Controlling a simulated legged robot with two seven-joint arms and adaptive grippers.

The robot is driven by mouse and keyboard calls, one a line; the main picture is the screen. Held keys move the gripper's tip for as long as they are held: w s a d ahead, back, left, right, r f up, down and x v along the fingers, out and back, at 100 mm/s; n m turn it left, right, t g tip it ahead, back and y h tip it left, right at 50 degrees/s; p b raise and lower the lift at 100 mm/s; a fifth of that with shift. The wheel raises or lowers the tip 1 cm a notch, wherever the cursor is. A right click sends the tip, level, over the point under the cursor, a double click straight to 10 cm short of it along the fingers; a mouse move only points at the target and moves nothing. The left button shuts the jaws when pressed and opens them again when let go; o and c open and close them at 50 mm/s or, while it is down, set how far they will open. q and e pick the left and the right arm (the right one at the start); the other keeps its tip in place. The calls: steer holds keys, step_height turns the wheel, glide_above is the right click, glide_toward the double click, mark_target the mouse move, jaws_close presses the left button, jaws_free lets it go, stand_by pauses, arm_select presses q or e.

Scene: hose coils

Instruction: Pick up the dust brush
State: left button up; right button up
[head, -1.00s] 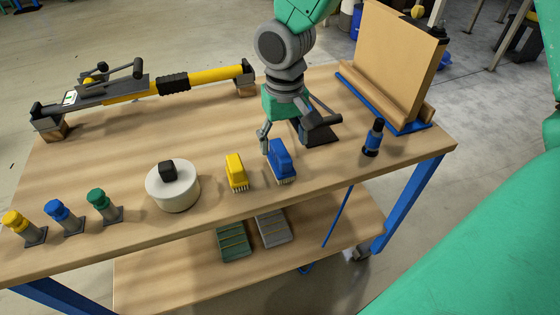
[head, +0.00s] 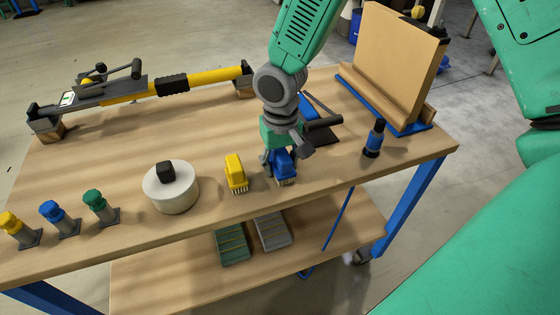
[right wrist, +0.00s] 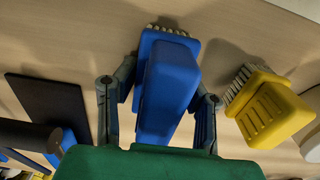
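A blue brush (head: 285,170) with pale bristles stands near the front edge of the table. It also shows in the right wrist view (right wrist: 168,85), with its bristles at the top. A similar yellow brush (head: 236,173) stands just left of it in the head view. My right gripper (head: 279,160) is low over the blue brush. In the right wrist view its fingers (right wrist: 166,85) lie on either side of the blue body, spread apart; slim gaps seem to show, and contact is unclear. My left gripper is not in view.
The yellow brush (right wrist: 266,108) is close beside one finger. A dark flat plate (head: 320,133) lies behind the gripper, and a blue-and-black bottle (head: 374,139) stands right. A white drum (head: 171,191) stands left. A board on a blue stand (head: 392,105) is at the back right.

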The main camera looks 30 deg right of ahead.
mark_target(280, 150)
steer(key=c, duration=0.3)
step_height(280, 150, up, 10)
steer(key=shift+p, duration=0.95)
steer(key=o, duration=0.3)
steer(key=shift+c, duration=0.6)
steer(key=s+a+f+n, duration=0.1)
steer(key=f, duration=0.1)
steer(key=s+a+f, duration=0.1)
steer(key=s+f, duration=0.1)
steer(key=f, duration=0.1)
steer(key=s+a+f+n, duration=0.1)
steer(key=a+f, duration=0.1)
steer(key=shift+s+f+n, duration=0.3)
steer(key=shift+s+f, duration=0.1)
